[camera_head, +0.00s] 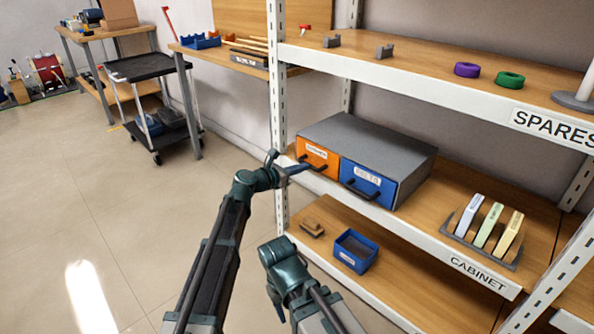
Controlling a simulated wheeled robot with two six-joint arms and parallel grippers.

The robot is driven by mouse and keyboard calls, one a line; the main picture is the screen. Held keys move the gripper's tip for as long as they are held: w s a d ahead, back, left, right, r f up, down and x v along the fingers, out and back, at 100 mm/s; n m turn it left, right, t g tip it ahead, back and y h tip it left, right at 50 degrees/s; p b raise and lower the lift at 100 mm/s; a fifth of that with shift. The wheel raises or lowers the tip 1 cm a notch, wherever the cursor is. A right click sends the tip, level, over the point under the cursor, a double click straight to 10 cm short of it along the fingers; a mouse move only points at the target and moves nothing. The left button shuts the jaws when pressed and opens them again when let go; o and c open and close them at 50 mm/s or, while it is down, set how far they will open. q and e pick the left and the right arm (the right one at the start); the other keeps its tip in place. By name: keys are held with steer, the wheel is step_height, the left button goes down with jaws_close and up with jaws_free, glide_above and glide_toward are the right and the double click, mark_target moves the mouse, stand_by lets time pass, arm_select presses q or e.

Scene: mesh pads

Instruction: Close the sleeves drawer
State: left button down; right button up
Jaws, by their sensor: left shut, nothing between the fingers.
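A grey two-drawer cabinet (372,134) stands on the middle shelf. Its left drawer has an orange front (328,166) and its right drawer has a blue front (381,181). Both have dark handles and white labels too small to read surely. Both fronts look about flush with the cabinet. My left gripper (298,168) is shut and empty, just left of the orange drawer's handle; I cannot tell whether it touches. My right arm (285,265) is folded low in front of the shelf unit, and its fingers are not clear.
A white shelf post (278,100) stands close beside my left gripper. A blue bin (356,251) and a small brown block (312,228) sit on the lower shelf. A rack (484,232) with several upright pieces is right of the cabinet.

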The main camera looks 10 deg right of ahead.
arm_select(q)
steer(key=shift+w+d+r, duration=0.1)
steer(key=shift+w+d, duration=0.2)
steer(key=p+v, duration=0.3)
steer(key=v, duration=1.1)
steer(key=s+a+f+m+g+y, duration=0.55)
steer(key=s+a+f+m, duration=0.35)
steer(key=s+f+m, duration=0.5)
steer(key=s+a+f+m+g+y, duration=0.3)
steer(key=s+a+m+y, duration=0.4)
steer(key=s+a+m, duration=0.5)
steer(key=s+d+r+m+y+p, duration=0.1)
steer(key=s+d+r+m+p, duration=0.1)
steer(key=d, duration=0.3)
steer(key=s+d+r+m+y+p, duration=0.1)
steer(key=s+d+r+p, duration=0.15)
steer(key=d, duration=0.25)
step_height(320, 180, up, 37)
steer(key=p, duration=3.7)
steer(key=shift+w+r+g+p, duration=0.15)
steer(key=shift+w+g+p, duration=0.15)
steer(key=shift+g+p, duration=0.05)
